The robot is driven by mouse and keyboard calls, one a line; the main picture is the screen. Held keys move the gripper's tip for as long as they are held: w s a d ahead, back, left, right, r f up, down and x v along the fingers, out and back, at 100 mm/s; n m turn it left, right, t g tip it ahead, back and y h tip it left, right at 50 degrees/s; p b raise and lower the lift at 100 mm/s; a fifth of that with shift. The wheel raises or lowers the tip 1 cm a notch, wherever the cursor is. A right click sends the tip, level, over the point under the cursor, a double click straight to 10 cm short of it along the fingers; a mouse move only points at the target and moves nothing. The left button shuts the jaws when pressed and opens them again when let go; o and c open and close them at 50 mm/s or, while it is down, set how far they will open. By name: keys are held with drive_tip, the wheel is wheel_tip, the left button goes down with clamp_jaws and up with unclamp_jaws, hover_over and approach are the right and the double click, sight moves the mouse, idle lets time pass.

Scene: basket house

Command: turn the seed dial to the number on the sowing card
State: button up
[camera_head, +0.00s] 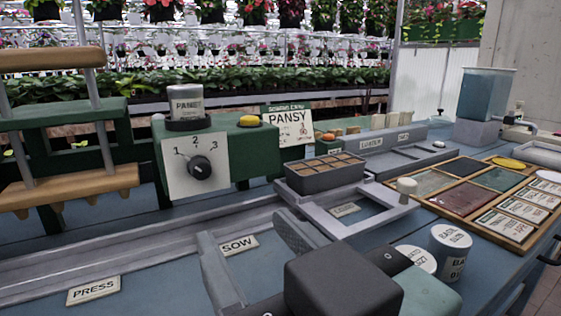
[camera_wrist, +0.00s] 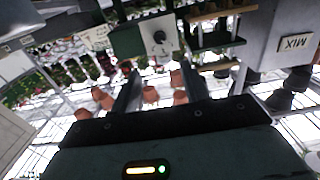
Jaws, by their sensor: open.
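The seed dial (camera_head: 201,167) is a black knob on a white plate marked 1, 2 and 3, on the front of a green machine (camera_head: 243,150). I cannot tell which number the knob points at. The sowing card (camera_head: 289,128) stands right of the dial and reads PANSY; its smaller print is unreadable. My gripper shows in the wrist view (camera_wrist: 160,88), its two fingers apart with nothing between them. The dial (camera_wrist: 160,37) shows there too, beyond the fingertips and apart from them. In the head view my dark wrist is right of and nearer than the dial.
A labelled canister (camera_head: 186,103) and a yellow button (camera_head: 250,120) sit on the machine. A seedling tray (camera_head: 325,178) stands to its right. A wooden rack (camera_head: 65,185) is at left. Round tins (camera_head: 451,252) stand near my wrist. A rail (camera_head: 130,250) runs before the dial.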

sight(202, 169)
drive_tip(key=b+x, duration=0.2)
drive_tip(key=x, duration=1.2)
drive_tip(key=shift+w+a, duration=0.1)
drive_tip(key=shift+a, duration=0.05)
drive_tip(key=c, duration=1)
